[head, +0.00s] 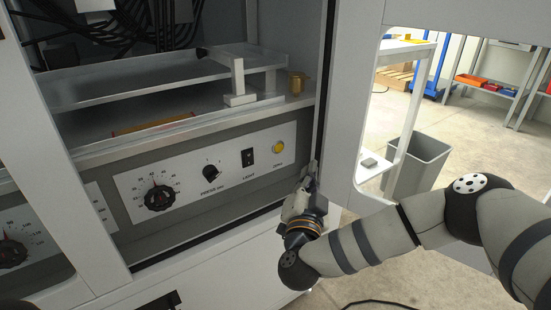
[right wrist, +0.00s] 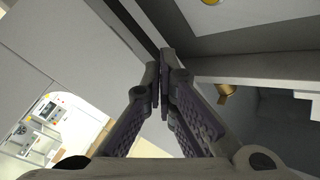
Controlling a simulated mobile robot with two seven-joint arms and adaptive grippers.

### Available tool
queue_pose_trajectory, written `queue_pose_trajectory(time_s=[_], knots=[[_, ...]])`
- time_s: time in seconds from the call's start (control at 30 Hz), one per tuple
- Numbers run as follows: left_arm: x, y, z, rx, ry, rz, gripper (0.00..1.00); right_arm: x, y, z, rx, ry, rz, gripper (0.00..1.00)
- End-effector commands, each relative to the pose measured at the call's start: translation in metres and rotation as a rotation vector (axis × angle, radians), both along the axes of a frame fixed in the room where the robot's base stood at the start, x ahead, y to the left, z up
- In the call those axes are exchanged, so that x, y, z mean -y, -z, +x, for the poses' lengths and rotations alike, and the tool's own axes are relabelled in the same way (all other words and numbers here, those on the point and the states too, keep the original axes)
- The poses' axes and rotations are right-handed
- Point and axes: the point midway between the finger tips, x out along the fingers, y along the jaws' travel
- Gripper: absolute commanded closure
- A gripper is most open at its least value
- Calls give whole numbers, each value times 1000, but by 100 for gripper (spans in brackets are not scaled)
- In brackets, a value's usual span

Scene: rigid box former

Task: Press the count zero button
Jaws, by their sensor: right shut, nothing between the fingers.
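The likely count zero button is a round yellow button (head: 278,146) at the right end of the white control panel (head: 215,165). The small label under it is hard to read. In the right wrist view the yellow button (right wrist: 211,2) is cut off by the top edge. My right gripper (head: 312,170) is shut and empty, to the right of and a little below the button, near the cabinet's right frame post. Its closed fingers (right wrist: 163,55) also show in the right wrist view, apart from the button. My left gripper is not in view.
Left of the button are a light switch (head: 247,157), a black knob (head: 210,172) and a larger dial (head: 159,197). A brass part (head: 297,82) stands on the ledge above. The cabinet's right post (head: 347,100) is close to my right gripper. A grey bin (head: 420,163) stands behind.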

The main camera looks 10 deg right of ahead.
Motion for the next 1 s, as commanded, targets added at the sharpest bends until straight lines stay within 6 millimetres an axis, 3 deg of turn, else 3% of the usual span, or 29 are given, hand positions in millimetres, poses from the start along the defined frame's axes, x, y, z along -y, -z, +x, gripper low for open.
queue_pose_trajectory(time_s=[0.47, 1.0], knots=[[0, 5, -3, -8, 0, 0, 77, 3, -2, 6, 15, 20, 2, 100], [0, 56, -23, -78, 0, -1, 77, -22, 0, 74, 13, 17, 0, 100]])
